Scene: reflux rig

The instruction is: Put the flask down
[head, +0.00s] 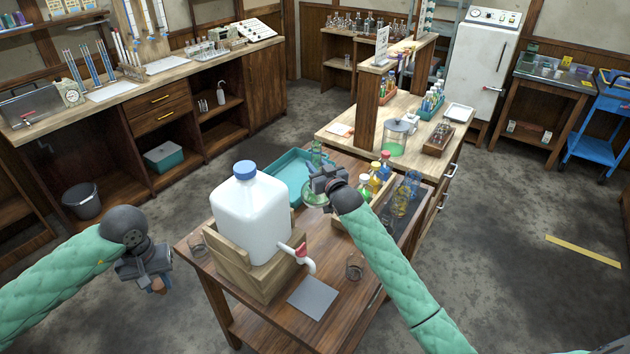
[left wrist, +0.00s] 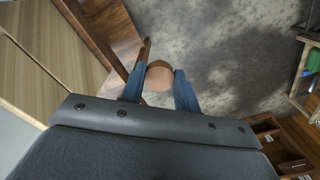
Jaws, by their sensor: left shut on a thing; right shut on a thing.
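A glass flask with a greenish tint (head: 313,197) is at my right gripper (head: 322,184), which is shut on it. Its neck shows above the gripper and its rounded body below. It is at the right end of the teal tray, and I cannot tell whether it touches anything beneath. My left gripper (head: 157,284) is out left of the table, above the floor. It is shut on a small brown, cork-like stopper (head: 158,287); the stopper's round end shows between the blue fingers in the left wrist view (left wrist: 160,76).
The wooden table (head: 325,325) carries a white jug with a blue cap (head: 250,210) on a wooden stand, a teal tray (head: 287,177), a grey pad (head: 313,298), a small beaker (head: 355,266) and a rack of coloured bottles (head: 377,180). A red-handled tap (head: 304,256) juts forward.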

